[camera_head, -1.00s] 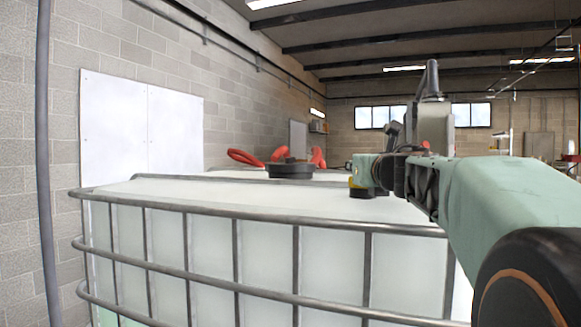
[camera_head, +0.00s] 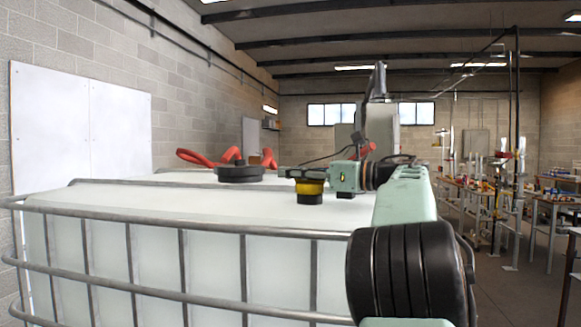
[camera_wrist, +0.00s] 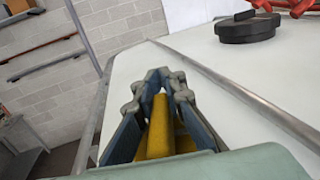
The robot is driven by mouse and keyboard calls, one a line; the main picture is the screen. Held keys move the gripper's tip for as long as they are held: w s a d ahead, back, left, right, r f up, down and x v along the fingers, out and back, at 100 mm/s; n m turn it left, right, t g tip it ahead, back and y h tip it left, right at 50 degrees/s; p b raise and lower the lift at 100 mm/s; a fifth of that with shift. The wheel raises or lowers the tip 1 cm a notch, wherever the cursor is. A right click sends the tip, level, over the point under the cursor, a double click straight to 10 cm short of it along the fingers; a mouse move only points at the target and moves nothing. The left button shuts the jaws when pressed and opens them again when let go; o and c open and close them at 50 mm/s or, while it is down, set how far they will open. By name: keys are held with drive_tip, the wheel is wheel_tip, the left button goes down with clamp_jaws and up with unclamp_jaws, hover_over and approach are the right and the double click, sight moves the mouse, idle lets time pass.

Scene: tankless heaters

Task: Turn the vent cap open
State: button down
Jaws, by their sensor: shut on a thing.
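The vent cap (camera_head: 310,187) is yellow, with a dark round part beneath it, above the white tank top (camera_head: 150,200). In the wrist view a yellow piece (camera_wrist: 160,128), apparently the cap's grip, stands between my blue-grey fingers. My gripper (camera_head: 290,173) lies nearly level over the tank, reaching in from the right. In the wrist view my gripper (camera_wrist: 158,78) is closed around the yellow piece. The lower part of the cap is hidden by the fingers there. I cannot tell how far the cap is turned.
A larger black lid (camera_head: 240,173) lies farther left on the tank, with red curved handles (camera_head: 205,158) behind it. A metal cage rail (camera_head: 190,209) runs around the tank. Workbenches (camera_head: 470,190) stand at the right; floor there is partly open.

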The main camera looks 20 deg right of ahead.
drive_tip(key=shift+s+a+n+g+y+p, duration=0.25)
drive_tip(key=shift+n+g+y+p, duration=0.25)
drive_tip(key=shift+n+g+y, duration=0.3)
drive_tip(key=shift+s+a+n+g+y+p, duration=0.2)
drive_tip(key=shift+n+g+y+p, duration=0.4)
drive_tip(key=shift+g, duration=0.3)
drive_tip(key=shift+a, duration=0.1)
drive_tip(key=c, duration=2)
unclamp_jaws()
drive_tip(key=shift+o, duration=0.2)
drive_tip(key=shift+s, duration=0.1)
drive_tip(key=v, duration=1.2)
drive_tip(key=shift+r, duration=0.1)
